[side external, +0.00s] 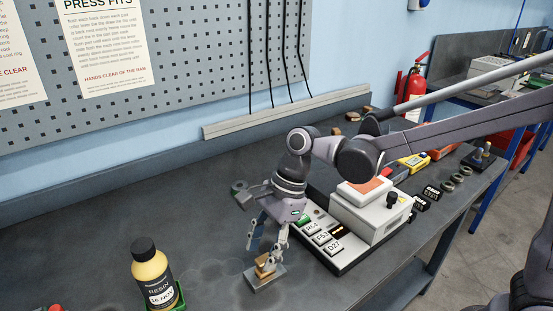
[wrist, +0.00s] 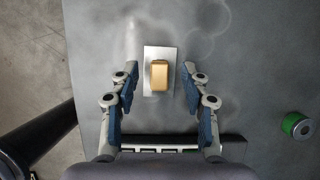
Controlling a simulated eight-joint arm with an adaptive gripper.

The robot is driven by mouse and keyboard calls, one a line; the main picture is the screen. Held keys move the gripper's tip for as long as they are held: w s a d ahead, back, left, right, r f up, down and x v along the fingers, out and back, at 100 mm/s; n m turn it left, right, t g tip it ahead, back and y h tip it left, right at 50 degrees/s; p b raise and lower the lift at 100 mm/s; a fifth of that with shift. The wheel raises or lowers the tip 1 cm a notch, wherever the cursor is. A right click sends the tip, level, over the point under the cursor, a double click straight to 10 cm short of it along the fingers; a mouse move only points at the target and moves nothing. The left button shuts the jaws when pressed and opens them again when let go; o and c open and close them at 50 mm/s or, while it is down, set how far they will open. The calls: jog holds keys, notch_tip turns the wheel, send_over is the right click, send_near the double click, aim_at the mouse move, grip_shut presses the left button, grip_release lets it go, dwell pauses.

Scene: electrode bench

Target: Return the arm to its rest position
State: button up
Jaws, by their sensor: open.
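My gripper (side external: 263,240) points down over the bench (side external: 205,210) at the end of my bent arm. In the wrist view its two fingers (wrist: 159,85) are spread apart, with a gap on each side of a small gold block (wrist: 159,74). The block sits on a light metal plate (wrist: 150,89) on the bench. In the side view the gold block (side external: 264,268) stands on the plate (side external: 266,280) just below the fingertips, partly hidden by one finger. I cannot tell the exact height of the fingertips above the block.
A white device with a labelled panel (side external: 318,239) stands right beside my gripper. A yellow resin bottle (side external: 155,277) stands at the front left in a green holder. A green-ringed roll (wrist: 296,125) lies on the bench. Tools and small parts line the bench behind the device.

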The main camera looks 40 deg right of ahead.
jog(key=d+r, duration=0.7)
jog(key=d, duration=0.4)
jog(key=w+a+m, duration=0.1)
jog(key=w+a, duration=0.5)
jog(key=w, duration=0.3)
jog(key=w+a+f+m, duration=0.1)
jog(key=w+a, duration=0.6)
jog(key=w, duration=0.3)
jog(key=shift+a+t, duration=0.25)
jog(key=shift+t, duration=0.15)
